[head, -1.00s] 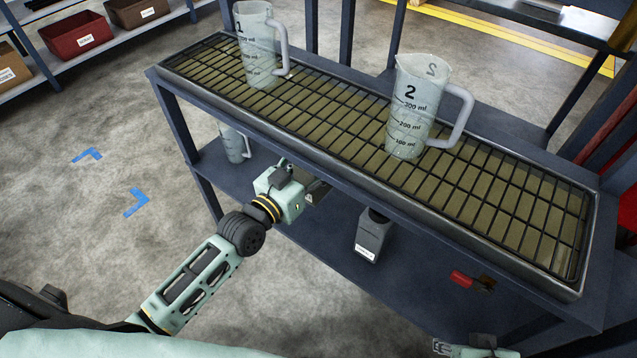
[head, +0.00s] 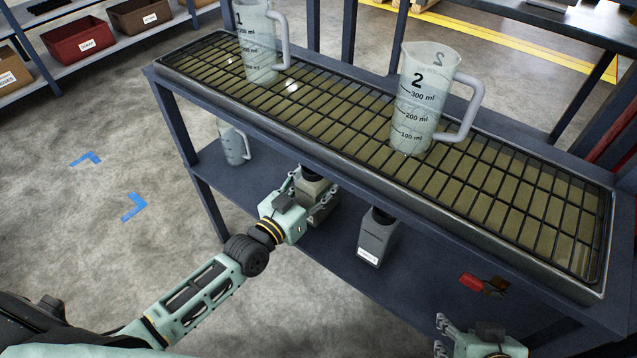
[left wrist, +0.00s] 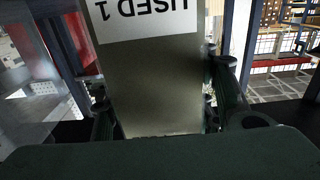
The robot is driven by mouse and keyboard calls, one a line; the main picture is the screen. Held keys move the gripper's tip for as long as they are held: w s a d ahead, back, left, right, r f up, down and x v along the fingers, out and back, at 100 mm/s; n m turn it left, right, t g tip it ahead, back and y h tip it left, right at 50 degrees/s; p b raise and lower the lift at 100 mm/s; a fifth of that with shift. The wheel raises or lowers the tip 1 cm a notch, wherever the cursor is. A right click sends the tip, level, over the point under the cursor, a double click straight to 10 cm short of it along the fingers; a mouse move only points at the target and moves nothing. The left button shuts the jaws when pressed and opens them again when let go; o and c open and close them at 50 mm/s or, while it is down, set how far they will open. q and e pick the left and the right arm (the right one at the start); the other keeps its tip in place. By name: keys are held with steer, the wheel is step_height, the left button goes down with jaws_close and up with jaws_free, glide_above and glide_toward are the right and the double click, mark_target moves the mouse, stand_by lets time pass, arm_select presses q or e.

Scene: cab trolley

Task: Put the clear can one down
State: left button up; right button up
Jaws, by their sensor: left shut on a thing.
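My left gripper (head: 312,200) is shut on a grey-beige can (head: 313,183) with a dark cap, between the upper tray and the lower shelf. In the left wrist view the can (left wrist: 155,90) fills the middle between my fingers, with a white label reading "USED 1" upside down. I cannot tell whether its base touches the lower shelf. My right gripper (head: 440,337) is at the bottom edge, fingers apart and empty. A second, darker grey can (head: 376,238) with a white label stands on the lower shelf to the right.
Clear jugs marked 1 (head: 257,45) and 2 (head: 415,105) stand on the grated tray (head: 330,125). Another jug (head: 234,146) is on the lower shelf (head: 345,285) at left. A red-handled item (head: 472,282) lies at right. The tray overhangs the held can.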

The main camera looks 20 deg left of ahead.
mark_target(305, 197)
arm_select(q)
steer(key=shift+r, duration=0.15)
arm_select(e)
steer(key=shift+w, duration=0.1)
arm_select(q)
steer(key=o, duration=1.7)
steer(key=shift+f, duration=0.2)
arm_select(e)
steer(key=shift+r, duration=0.1)
